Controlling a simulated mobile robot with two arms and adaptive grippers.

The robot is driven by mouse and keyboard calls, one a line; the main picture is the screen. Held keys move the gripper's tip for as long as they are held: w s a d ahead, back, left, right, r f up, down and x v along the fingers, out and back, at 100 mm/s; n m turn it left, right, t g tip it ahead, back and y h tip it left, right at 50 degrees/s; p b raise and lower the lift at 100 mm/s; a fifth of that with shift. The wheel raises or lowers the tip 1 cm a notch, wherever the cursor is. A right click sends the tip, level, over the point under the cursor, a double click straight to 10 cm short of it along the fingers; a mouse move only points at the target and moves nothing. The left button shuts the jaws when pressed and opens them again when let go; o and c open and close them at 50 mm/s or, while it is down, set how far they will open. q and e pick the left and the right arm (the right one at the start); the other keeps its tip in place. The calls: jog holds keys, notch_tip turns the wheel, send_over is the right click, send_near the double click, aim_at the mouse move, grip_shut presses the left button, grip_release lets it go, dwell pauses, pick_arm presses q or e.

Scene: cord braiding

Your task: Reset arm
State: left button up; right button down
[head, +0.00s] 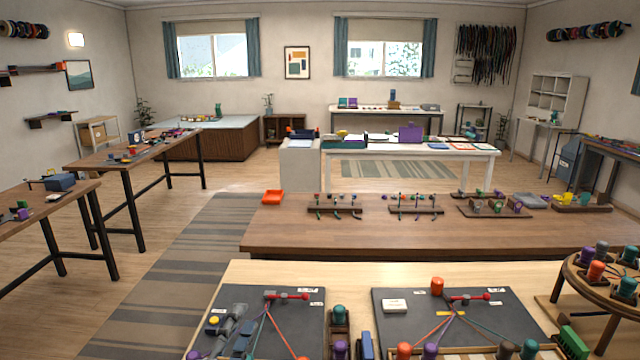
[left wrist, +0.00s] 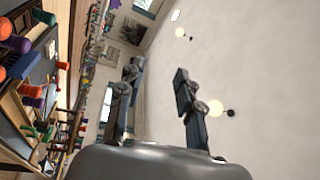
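My left gripper (head: 238,318) is low at the left in the head view, over the left dark mat (head: 292,328). In the left wrist view its two fingers (left wrist: 158,68) stand well apart with nothing between them, so it is open and empty. My right gripper does not show. Cords (head: 272,325) spread from a red clamp (head: 286,296) on the left mat. Similar cords (head: 459,322) spread from a red clamp (head: 470,298) on the right dark mat (head: 520,322). An orange bobbin (head: 437,286) stands at the right mat's back edge.
A round wooden stand (head: 572,284) with several bobbins is at the right edge. Small teal and purple bobbins (head: 339,315) stand between the mats. A brown table (head: 300,238) with racks lies behind the worktable. Striped-rug floor (head: 165,300) is clear at the left.

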pick_arm(q)
jog(key=s+a+f+n+g+y, duration=0.2)
jog(key=s+a+f+n+y, duration=0.1)
jog(key=f+n, duration=0.15)
jog(key=s+a+f+n+g+y, duration=0.2)
jog(key=a+f+n, duration=0.15)
jog(key=f, duration=0.25)
jog(key=s+f+n+g, duration=0.4)
jog(key=s+f+g, duration=0.25)
jog(key=s, duration=0.55)
jog(key=s+f+n+g, duration=0.45)
jog(key=s+f, duration=0.35)
jog(key=s, duration=0.3)
notch_tip(320, 180, down, 27)
jog(key=s+g, duration=0.2)
jog(key=s+a+f+g, duration=0.1)
jog(key=s+a+f, duration=0.2)
jog(key=s+f, duration=1.2)
jog(key=shift+s+h, duration=0.3)
jog(key=shift+s, duration=0.4)
jog(key=shift+a+m, duration=0.1)
jog(key=shift+m, duration=0.15)
